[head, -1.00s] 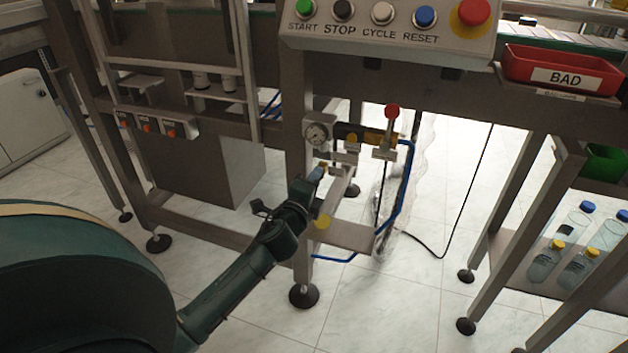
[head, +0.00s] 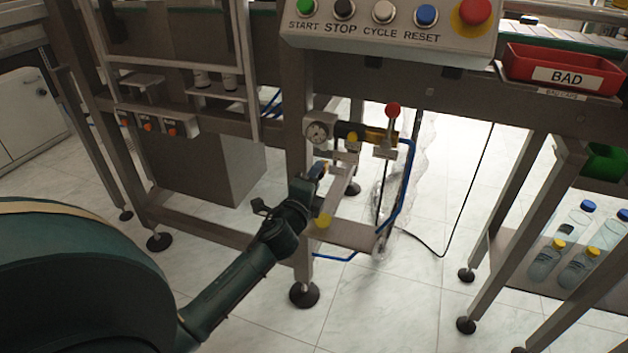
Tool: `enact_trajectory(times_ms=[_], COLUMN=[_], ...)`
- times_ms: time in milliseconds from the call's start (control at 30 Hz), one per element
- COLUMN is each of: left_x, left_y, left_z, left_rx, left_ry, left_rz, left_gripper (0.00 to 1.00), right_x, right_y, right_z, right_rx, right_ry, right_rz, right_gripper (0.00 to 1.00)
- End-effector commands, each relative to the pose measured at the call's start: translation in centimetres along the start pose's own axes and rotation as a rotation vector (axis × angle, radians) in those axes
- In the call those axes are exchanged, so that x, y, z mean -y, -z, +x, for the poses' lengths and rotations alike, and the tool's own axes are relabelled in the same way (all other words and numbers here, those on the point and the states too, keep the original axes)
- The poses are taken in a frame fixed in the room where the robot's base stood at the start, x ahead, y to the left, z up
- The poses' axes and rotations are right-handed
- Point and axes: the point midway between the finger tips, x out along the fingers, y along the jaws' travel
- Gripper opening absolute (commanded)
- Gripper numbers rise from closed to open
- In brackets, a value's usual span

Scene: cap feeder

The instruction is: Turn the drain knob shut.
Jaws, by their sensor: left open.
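My left gripper (head: 320,172) reaches in from the lower left to the air unit under the machine frame. It is open, with its fingertips close below the pressure gauge (head: 317,131). The drain knob cannot be told for certain. A round yellow piece (head: 323,221) shows just below the gripper, and a smaller yellow knob (head: 352,137) sits on the unit right of the gauge. The wrist and fingers hide part of the unit, and I cannot tell whether the fingers touch anything. My right gripper is out of view.
A red-topped lever (head: 393,110) and a blue hose (head: 405,180) are right of the unit. A frame leg (head: 302,260) stands beside my gripper. The button panel (head: 390,32) overhangs above. A red BAD bin (head: 562,70) is at the right.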

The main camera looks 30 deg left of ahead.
Motion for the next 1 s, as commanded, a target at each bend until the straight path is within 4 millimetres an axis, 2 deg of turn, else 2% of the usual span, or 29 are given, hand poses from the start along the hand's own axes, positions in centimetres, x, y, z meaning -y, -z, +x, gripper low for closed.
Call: enact_trajectory(times_ms=[133, 233, 500, 700, 833, 1000], left_x=[-0.1, 0.0, 0.0, -0.1, 0.0, 0.0], left_y=[0.0, 0.0, 0.0, 0.0, 0.0, 0.0], left_z=[-0.6, -2.0, -8.0, -11.6, -12.8, -13.2], left_rx=[-0.001, -0.001, 0.000, 0.000, 0.001, 0.000], left_ry=[-0.002, -0.003, -0.005, -0.003, -0.001, 0.000], left_rz=[0.001, 0.000, -0.002, -0.002, -0.001, 0.000], left_gripper=[0.44, 0.44, 0.44, 0.44, 0.44, 0.44], right_x=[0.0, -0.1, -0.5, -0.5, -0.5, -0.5], right_y=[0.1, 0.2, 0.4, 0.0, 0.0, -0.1], right_z=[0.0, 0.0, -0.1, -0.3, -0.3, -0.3], right_rx=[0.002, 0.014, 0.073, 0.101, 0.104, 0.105], right_ry=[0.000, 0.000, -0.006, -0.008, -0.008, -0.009], right_rz=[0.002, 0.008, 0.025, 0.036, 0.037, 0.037], right_gripper=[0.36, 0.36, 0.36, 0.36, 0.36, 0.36])
